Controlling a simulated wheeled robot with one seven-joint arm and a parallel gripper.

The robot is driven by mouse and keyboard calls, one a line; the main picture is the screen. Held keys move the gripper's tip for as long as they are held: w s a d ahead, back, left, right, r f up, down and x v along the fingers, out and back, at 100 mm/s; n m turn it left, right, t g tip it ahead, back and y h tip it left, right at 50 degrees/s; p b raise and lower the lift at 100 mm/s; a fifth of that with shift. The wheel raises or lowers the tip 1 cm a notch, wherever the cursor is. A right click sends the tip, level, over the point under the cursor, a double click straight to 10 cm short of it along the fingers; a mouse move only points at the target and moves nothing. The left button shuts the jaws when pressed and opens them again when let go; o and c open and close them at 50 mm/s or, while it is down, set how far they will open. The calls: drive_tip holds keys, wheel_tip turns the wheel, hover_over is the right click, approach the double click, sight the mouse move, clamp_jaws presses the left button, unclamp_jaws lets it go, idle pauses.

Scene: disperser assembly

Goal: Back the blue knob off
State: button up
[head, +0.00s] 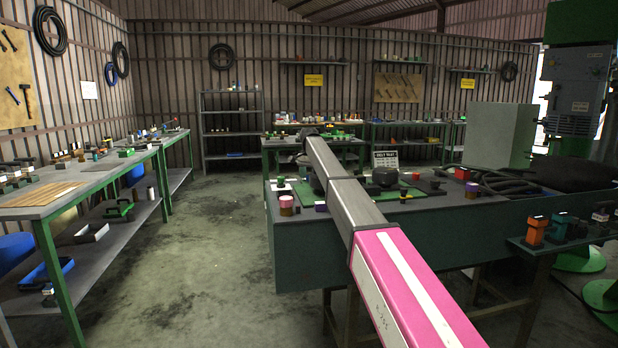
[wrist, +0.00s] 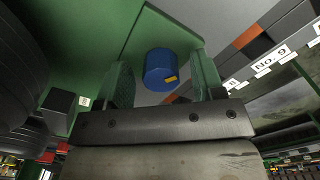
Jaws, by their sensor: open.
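The blue knob (wrist: 158,66) is a short blue cylinder with a small yellow mark on its side, seen in the wrist view on a grey surface edged with green. My gripper (wrist: 164,80) is open, with one green-grey finger left of the knob and the other to its right. A gap shows between the knob and each finger in this view; I cannot tell how deep the fingers reach around it. In the head view my arm hides the knob, and the gripper is not clearly seen.
In the wrist view a rail with number labels (wrist: 268,66) runs along the right, and dark ribbed coils (wrist: 22,60) fill the left. In the head view small parts stand on the dark green bench (head: 330,245) around my arm, with black hoses (head: 500,188) at right.

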drive_tip(key=shift+f, duration=0.3)
drive_tip(key=shift+c, duration=0.3)
drive_tip(key=c, duration=0.9)
drive_tip(key=shift+o, duration=0.2)
